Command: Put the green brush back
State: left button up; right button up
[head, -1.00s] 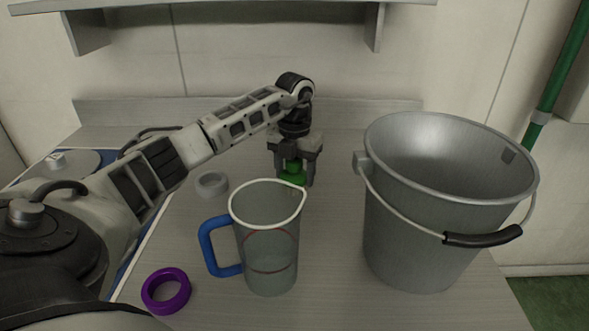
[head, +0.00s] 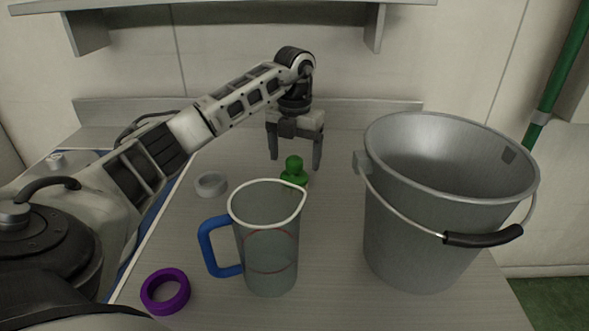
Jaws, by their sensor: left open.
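The green brush (head: 294,170) stands on the counter behind the measuring jug, its round knob up; its lower part is partly hidden by the jug's rim. My left gripper (head: 295,165) is open and empty, its fingers pointing down just above and behind the brush, apart from it as far as I can tell. My right gripper is not in view.
A clear jug (head: 268,262) with a blue handle stands in front of the brush. A metal bucket (head: 415,240) stands to the right. A grey ring (head: 211,184) and a purple ring (head: 166,291) lie left. A shelf (head: 230,5) hangs above.

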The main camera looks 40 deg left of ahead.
pick_arm(q)
notch_tip(320, 180, up, 7)
jog(key=shift+r, duration=0.15)
dwell(0.6)
